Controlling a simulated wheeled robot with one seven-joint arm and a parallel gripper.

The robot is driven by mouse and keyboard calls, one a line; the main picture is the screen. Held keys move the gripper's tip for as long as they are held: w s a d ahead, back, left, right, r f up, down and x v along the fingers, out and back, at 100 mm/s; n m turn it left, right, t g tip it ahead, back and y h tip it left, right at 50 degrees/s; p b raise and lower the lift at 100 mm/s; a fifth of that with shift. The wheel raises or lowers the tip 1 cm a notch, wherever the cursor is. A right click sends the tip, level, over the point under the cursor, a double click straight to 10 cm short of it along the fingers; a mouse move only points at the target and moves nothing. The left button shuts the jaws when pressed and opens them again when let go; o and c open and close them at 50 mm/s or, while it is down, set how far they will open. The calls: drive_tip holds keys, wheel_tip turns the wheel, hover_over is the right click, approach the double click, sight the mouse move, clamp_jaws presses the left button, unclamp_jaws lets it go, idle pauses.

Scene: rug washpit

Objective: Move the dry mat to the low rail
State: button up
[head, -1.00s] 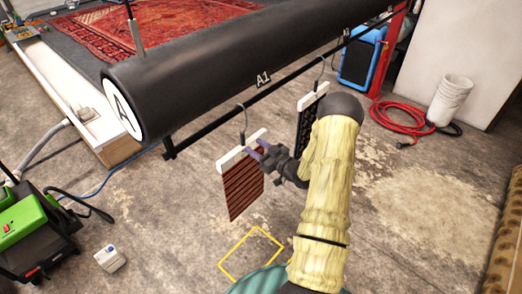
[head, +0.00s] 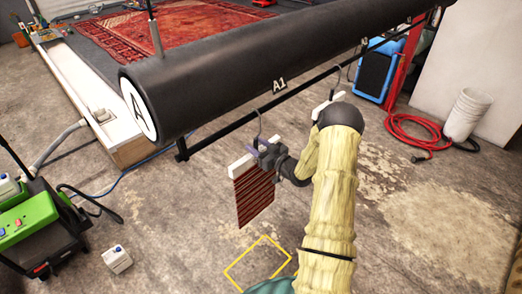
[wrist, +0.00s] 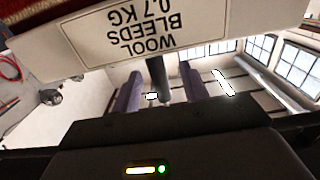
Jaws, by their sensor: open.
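A red-and-dark striped mat (head: 254,198) hangs from a white bar (head: 240,168) on a hook under the dark rail (head: 222,133), in the head view. My gripper (head: 258,150) is open at the top of this bar, by the hook. In the wrist view, the purple fingers (wrist: 160,90) stand on either side of a dark upright stem (wrist: 158,78). The bar's label (wrist: 140,30) there reads "WOOL BLEEDS 0.7 KG", upside down. I cannot tell from the pictures which mat is dry. A second hanger (head: 322,105) is farther right; its mat is mostly hidden behind my arm.
A big black roller (head: 270,75) marked A1 runs above the rail. A yellow outlined square (head: 258,263) is on the floor below. A green machine (head: 30,225) and a small white box (head: 117,259) stand left. A red hose (head: 415,132) and white buckets (head: 467,112) are right.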

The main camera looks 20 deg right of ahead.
drive_tip(key=shift+w+a, duration=0.15)
drive_tip(key=shift+w, duration=0.3)
clamp_jaws()
idle(1.1)
drive_tip(key=shift+r, duration=0.15)
drive_tip(key=shift+r+p, duration=0.85)
drive_tip(key=shift+r, duration=1.25)
drive_tip(key=shift+s, duration=0.15)
